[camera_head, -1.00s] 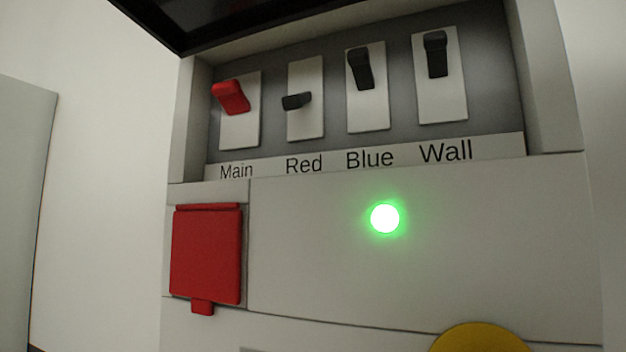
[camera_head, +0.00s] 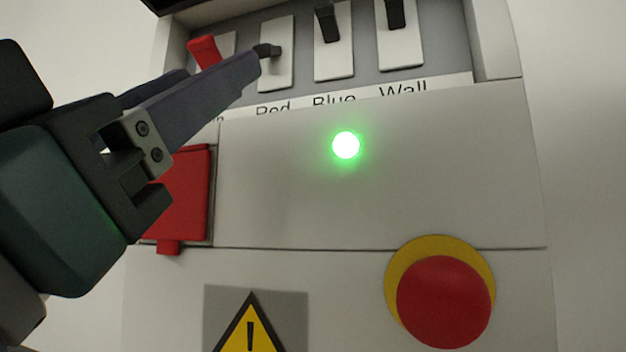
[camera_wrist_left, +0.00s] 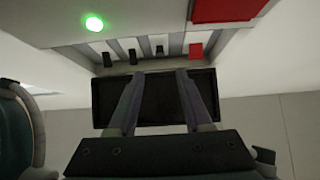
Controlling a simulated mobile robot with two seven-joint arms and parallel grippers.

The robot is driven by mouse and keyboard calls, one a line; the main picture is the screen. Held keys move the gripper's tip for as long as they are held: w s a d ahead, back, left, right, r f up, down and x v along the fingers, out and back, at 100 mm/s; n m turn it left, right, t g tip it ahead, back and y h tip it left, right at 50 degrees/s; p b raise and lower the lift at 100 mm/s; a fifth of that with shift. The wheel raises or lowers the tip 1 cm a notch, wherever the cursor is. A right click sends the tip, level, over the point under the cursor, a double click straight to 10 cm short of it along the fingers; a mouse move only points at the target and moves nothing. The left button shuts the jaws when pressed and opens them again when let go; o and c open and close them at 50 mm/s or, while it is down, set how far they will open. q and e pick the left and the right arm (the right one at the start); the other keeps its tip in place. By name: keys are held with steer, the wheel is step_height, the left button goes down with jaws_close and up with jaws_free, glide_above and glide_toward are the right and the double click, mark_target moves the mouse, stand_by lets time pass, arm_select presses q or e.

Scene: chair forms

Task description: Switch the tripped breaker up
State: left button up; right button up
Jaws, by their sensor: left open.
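The Red breaker lever (camera_head: 266,50) is black and sticks out level, halfway down its white plate. The black Blue lever (camera_head: 327,22) and Wall lever (camera_head: 396,12) point up, as does the red Main lever (camera_head: 204,50). My left gripper (camera_head: 225,70) is open and empty. One fingertip overlaps the Red lever's lower left in the head view; I cannot tell whether they touch. In the wrist view, which is upside down, the gripper (camera_wrist_left: 160,76) has its fingers either side of the Red lever's line (camera_wrist_left: 159,50). My right gripper is not in view.
Below the breakers are a lit green lamp (camera_head: 346,145), a red cover (camera_head: 186,195) partly behind my gripper, a red button (camera_head: 445,302) on a yellow ring and a warning sign (camera_head: 250,325). A dark raised lid (camera_wrist_left: 153,100) lies behind the fingers in the wrist view.

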mark_target(259, 49)
arm_select(q)
steer(key=p+x, duration=0.5)
steer(key=x, duration=0.3)
steer(key=shift+w+r+p, duration=0.15)
steer(key=shift+r+p, duration=0.05)
steer(key=shift+p, duration=0.1)
steer(key=shift+f, duration=0.1)
steer(key=shift+c, duration=0.2)
jaws_close()
